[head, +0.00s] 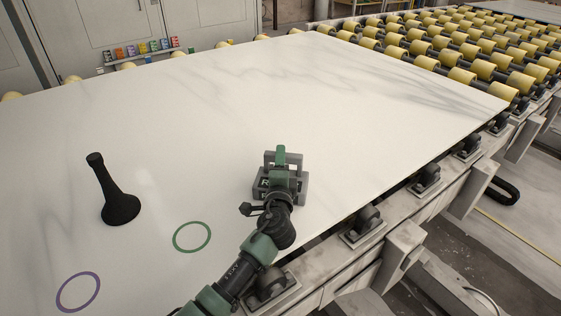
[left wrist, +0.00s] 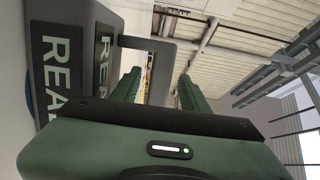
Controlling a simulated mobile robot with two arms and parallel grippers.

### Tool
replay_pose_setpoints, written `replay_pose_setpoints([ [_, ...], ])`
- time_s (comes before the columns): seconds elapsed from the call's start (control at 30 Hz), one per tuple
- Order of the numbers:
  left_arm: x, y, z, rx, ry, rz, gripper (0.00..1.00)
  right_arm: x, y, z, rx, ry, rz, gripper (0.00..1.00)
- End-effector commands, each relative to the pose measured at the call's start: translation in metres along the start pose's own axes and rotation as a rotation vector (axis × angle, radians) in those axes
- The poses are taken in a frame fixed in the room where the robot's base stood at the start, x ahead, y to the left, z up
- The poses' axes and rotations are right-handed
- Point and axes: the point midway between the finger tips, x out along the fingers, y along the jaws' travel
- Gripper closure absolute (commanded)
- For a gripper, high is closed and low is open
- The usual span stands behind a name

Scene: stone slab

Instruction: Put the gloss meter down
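The gloss meter is a grey box (head: 260,187) with pale lettering and an upright handle; it appears to stand on the white stone slab (head: 190,120) near its right edge. In the left wrist view the lettered box (left wrist: 62,65) fills the left side, with its dark handle (left wrist: 148,43) reaching right. My left gripper (head: 281,160) is at the handle. Its two green fingers (left wrist: 162,92) stand apart with the handle between them, and a gap shows beside the left finger. Contact under the box is partly hidden by my arm. My right gripper is out of view.
A green ring (head: 192,251) and a purple ring (head: 61,302) are marked on the slab. A black flared object (head: 121,209) stands at the left. Yellow rollers (head: 462,76) lie beyond the right edge. The slab's middle and back are clear.

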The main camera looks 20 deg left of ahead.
Motion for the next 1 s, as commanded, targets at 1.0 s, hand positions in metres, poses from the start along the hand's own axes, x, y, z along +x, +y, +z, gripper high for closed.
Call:
replay_pose_setpoints([
  [1.0,-0.119,-0.002,0.000,-0.001,0.001,0.000,0.55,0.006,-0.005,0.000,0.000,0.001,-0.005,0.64],
])
